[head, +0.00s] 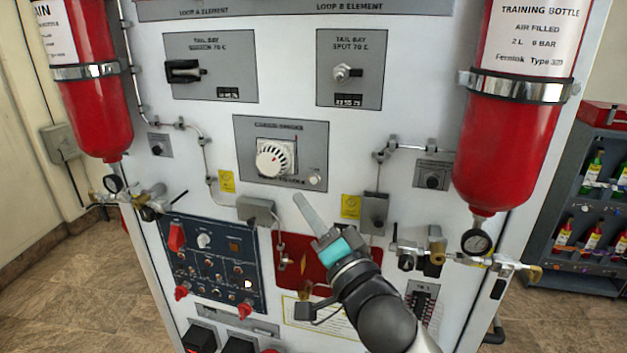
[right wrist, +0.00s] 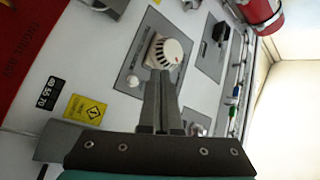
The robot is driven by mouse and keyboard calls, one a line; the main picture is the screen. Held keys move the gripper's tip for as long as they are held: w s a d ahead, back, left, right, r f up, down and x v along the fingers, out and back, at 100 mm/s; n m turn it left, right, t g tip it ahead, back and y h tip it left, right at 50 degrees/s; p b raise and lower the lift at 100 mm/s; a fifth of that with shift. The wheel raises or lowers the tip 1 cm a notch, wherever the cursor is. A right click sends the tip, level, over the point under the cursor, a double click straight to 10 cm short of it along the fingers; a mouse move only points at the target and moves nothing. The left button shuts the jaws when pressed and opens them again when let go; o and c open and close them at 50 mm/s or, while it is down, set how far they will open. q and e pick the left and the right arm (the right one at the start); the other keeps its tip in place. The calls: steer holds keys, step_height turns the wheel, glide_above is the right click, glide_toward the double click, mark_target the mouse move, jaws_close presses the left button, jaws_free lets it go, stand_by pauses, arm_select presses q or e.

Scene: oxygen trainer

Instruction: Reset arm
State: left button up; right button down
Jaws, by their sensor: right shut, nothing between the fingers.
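My right gripper (head: 303,203) is shut and empty in front of the middle of the white panel (head: 400,60). Its fingers point up and to the left, below the white round dial (head: 272,158) on its grey plate. In the right wrist view the closed fingers (right wrist: 158,85) overlap the lower edge of the dial (right wrist: 168,52); I cannot tell the gap in depth. My right arm (head: 375,300) comes in from the bottom. It hides part of the red plate (head: 290,245). My left gripper is not in view.
Red bottles hang at the left (head: 95,110) and right (head: 515,130), with gauges and brass valves below. A dark switch panel (head: 215,265) with red knobs is at lower left. A shelf of small bottles (head: 595,190) stands at the right. Tiled floor (head: 70,270) shows at left.

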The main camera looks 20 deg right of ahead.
stand_by(0.5)
steer(key=s+d+f+n+g+h, duration=0.25)
steer(key=s+f+g, duration=0.35)
steer(key=f, duration=0.5)
steer(key=s+d+f+n+g+h, duration=0.15)
steer(key=s+f+n+g, duration=0.3)
steer(key=s+f, duration=0.5)
steer(key=s+a+f+n+g, duration=0.2)
steer(key=s+f+n+g, duration=0.35)
steer(key=s+f, duration=0.5)
steer(key=s+f+g+b, duration=0.3)
steer(key=f+b, duration=0.7)
steer(key=f, duration=2.1)
steer(key=s+d+f+b, duration=0.2)
steer(key=s+f+b, duration=0.5)
steer(key=s+f, duration=0.8)
step_height(320, 180, down, 5)
steer(key=shift+s+d+r+b, duration=0.2)
steer(key=shift+s+b, duration=0.05)
steer(key=shift+b, duration=0.15)
